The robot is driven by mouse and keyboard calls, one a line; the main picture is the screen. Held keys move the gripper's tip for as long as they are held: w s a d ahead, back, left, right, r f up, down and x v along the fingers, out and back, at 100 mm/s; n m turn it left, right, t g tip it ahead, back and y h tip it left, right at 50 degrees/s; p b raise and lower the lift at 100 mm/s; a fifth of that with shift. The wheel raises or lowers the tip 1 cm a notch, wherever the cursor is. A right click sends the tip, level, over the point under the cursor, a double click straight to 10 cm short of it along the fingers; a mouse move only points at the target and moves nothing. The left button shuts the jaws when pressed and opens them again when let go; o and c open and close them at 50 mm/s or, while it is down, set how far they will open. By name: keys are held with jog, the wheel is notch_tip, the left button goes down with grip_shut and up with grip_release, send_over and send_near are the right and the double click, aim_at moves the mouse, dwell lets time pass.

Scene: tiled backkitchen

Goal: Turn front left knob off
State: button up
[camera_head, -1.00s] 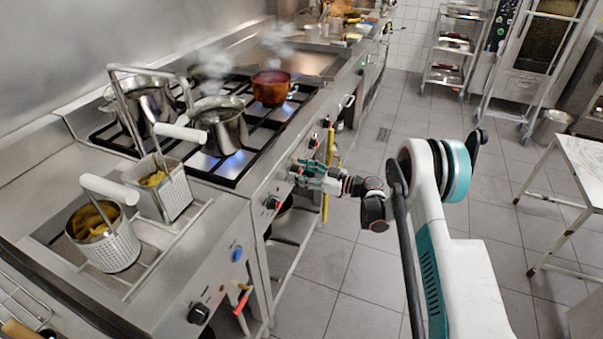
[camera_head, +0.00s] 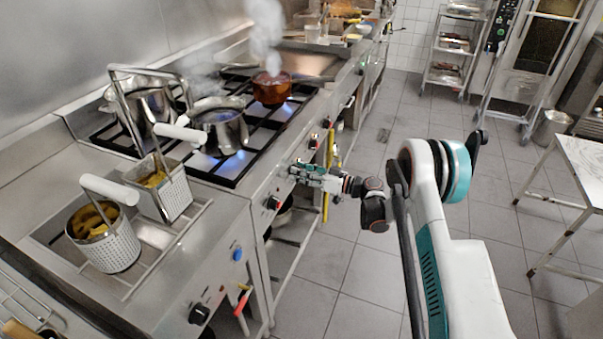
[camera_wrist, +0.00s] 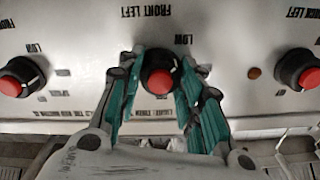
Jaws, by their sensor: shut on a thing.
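The front left knob (camera_wrist: 160,80) is black with a red cap, under the upside-down "FRONT LEFT" label in the wrist view. My gripper (camera_wrist: 158,88) has its teal-padded fingers on either side of this knob and is shut on it. The knob's exact pointer angle is hard to read. In the head view, my gripper (camera_head: 296,171) reaches the stove's front panel from the right and its fingers hide the knob. The stove top (camera_head: 238,166) shows blue flames under the steel pot (camera_head: 222,128) and the brown pot (camera_head: 271,88).
Other red-capped knobs flank it in the wrist view, one at left (camera_wrist: 20,77) and one at right (camera_wrist: 298,70). A fryer with two baskets (camera_head: 118,252) stands at the near left.

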jog(key=m, duration=2.6)
dwell(0.4)
jog(key=o, duration=1.1)
jog(key=shift+c, duration=0.2)
jog(key=shift+d, duration=0.1)
jog(key=v, duration=1.2)
